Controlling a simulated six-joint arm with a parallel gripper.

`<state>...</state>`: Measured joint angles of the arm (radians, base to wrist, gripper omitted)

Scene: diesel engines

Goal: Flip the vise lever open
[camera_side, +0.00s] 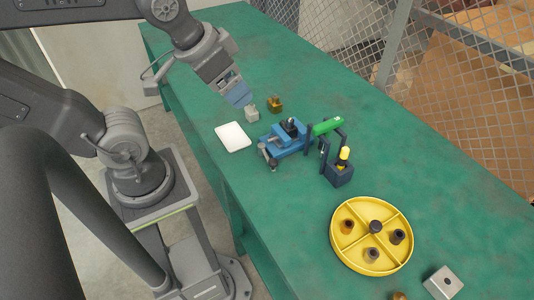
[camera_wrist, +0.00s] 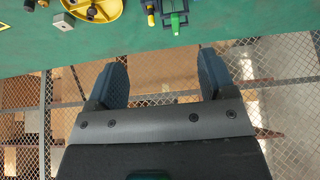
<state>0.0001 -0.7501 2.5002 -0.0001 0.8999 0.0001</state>
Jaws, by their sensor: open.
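The blue vise (camera_side: 290,137) sits on the green table, with a dark clamp piece on top and a dark handle at its front left end.
A yellow divided tray (camera_side: 345,254) and a metal block (camera_side: 443,283) are nearer the front. Mesh fencing (camera_side: 480,70) runs behind.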

